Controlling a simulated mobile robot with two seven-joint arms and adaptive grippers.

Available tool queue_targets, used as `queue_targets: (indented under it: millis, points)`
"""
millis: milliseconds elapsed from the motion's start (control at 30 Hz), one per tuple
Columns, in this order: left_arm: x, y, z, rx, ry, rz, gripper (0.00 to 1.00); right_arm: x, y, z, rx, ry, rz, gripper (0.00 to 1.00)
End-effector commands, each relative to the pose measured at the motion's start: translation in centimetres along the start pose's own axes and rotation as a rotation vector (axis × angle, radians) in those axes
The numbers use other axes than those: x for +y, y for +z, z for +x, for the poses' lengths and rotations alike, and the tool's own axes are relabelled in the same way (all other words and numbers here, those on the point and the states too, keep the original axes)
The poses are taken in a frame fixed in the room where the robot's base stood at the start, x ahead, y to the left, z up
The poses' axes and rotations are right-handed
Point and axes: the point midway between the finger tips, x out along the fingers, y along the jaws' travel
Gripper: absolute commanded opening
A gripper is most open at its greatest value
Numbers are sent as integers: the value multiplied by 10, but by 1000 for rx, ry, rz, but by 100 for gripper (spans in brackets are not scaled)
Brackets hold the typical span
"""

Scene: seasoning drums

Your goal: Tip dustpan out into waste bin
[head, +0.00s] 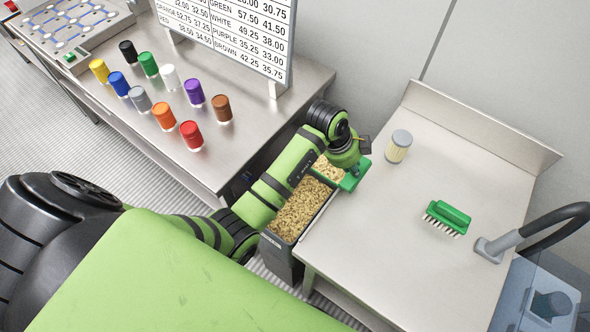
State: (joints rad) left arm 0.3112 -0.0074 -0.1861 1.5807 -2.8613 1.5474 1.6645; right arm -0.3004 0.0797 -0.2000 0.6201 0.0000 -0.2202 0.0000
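The green dustpan (352,181) is at the far end of the waste bin, partly over the bin and beside the bench edge. My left gripper (357,163) is at the dustpan and appears shut on it. My wrist hides its fingers and part of the pan. The grey waste bin (283,262) stands between the two benches, holding yellowish pellets (298,212). Pale pellets also show near the dustpan's edge; I cannot tell whether they lie in the pan or the bin. My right gripper is not in view.
On the right bench (365,260) are a green brush (447,218), a pale drum with grey lid (398,147) and a grey-black hose fitting (490,249). The left bench (250,140) holds several coloured drums (191,135) and a number board (235,30). The right bench's front is clear.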

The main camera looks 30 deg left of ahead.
Motion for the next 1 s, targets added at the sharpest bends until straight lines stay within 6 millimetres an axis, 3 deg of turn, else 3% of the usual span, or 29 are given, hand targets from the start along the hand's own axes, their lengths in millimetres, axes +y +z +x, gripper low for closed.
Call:
queue_targets:
  millis: [1000]
  points:
    - [21,15,-8,76,-114,-3,0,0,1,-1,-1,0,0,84]
